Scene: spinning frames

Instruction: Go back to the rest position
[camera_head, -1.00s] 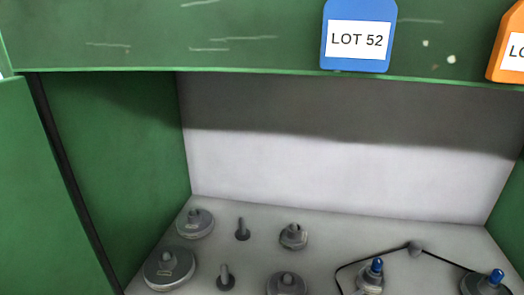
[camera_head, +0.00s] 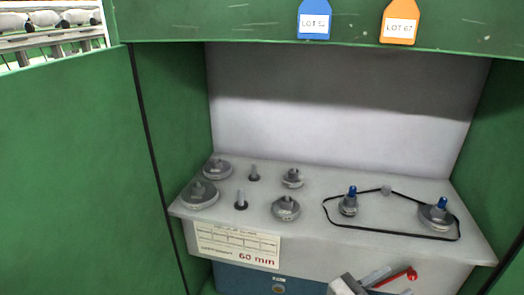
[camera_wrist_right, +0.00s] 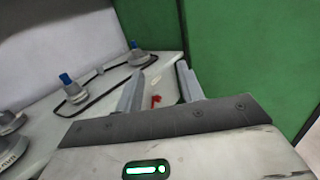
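My right gripper (camera_head: 392,281) shows at the bottom edge of the head view, in front of the shelf's front face and below its edge. In the right wrist view my right gripper (camera_wrist_right: 160,72) has its two fingers spread apart with nothing held between them. A red lever (camera_head: 402,277) shows beside the fingers in the head view; it also appears beyond the gap between them in the wrist view (camera_wrist_right: 155,101). My left gripper is not in view.
A grey shelf (camera_head: 300,225) inside a green frame (camera_head: 70,170) bears several grey pulleys and pegs. A black belt (camera_head: 390,231) runs around two blue-tipped pulleys on its right. Blue (camera_head: 313,20) and orange (camera_head: 399,22) tags hang above. A green wall (camera_wrist_right: 250,60) stands right of the gripper.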

